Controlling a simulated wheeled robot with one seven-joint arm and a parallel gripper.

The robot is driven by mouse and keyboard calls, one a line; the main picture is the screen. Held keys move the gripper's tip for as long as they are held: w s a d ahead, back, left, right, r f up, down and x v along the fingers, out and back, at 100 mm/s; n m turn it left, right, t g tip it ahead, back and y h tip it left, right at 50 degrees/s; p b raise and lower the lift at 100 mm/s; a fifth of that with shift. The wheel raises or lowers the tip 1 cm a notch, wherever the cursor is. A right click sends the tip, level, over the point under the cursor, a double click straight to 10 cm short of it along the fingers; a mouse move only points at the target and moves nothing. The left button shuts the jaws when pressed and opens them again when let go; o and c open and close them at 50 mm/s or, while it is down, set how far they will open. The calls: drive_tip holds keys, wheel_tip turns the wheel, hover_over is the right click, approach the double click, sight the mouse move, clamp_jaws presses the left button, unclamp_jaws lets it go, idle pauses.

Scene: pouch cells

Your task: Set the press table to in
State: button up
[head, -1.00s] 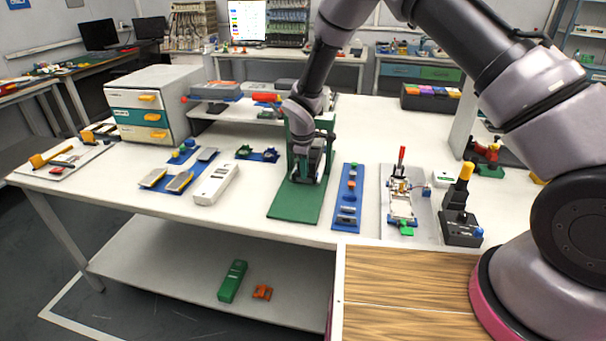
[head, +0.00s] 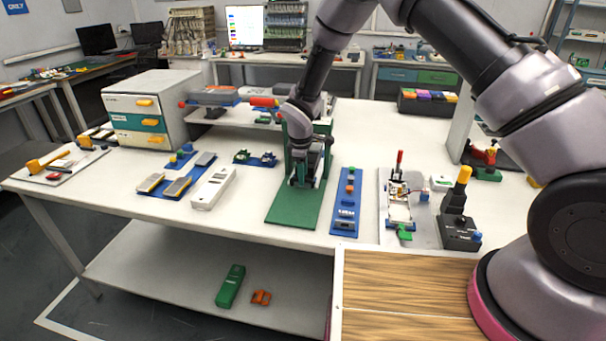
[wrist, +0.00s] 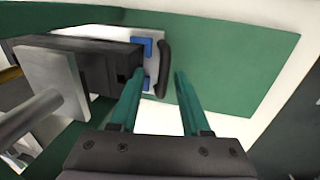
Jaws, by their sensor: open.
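The green press (head: 292,208) stands on the white table, its base plate reaching toward the front edge. My gripper (wrist: 159,72) is over the press. In the wrist view its two teal fingers are apart with nothing clamped between them. The press table (wrist: 126,34) shows as a pale plate with blue pieces, partly under the dark press head (wrist: 80,58). Its black handle (wrist: 164,68) lies between the fingertip lines; whether the fingers touch it I cannot tell. The bare green base plate (wrist: 230,70) extends to the right. In the head view my arm hides much of the press.
A blue strip with small parts (head: 346,212) stands close right of the press, with a white fixture (head: 400,205) beyond it. A white device (head: 213,188) lies to the left. A drawer cabinet (head: 150,108) is at the back left.

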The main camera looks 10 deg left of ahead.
wheel_tip(320, 180, up, 10)
drive_tip(key=s, duration=0.2)
drive_tip(key=shift+r, duration=0.15)
drive_tip(key=s+d+r+m+t+y, duration=0.15)
drive_tip(key=d+r+m, duration=0.85)
drive_tip(key=d+r, duration=1.3)
drive_tip(key=s+d+r+m+t, duration=0.1)
drive_tip(key=s+d+r+m, duration=0.4)
drive_tip(key=s, duration=0.5)
drive_tip(key=s+d+r+m+t, duration=0.2)
drive_tip(key=s+d+r+m, duration=0.4)
drive_tip(key=s, duration=0.5)
drive_tip(key=shift+d+r+y, duration=0.2)
drive_tip(key=shift+d+y, duration=0.15)
drive_tip(key=shift+d, duration=0.65)
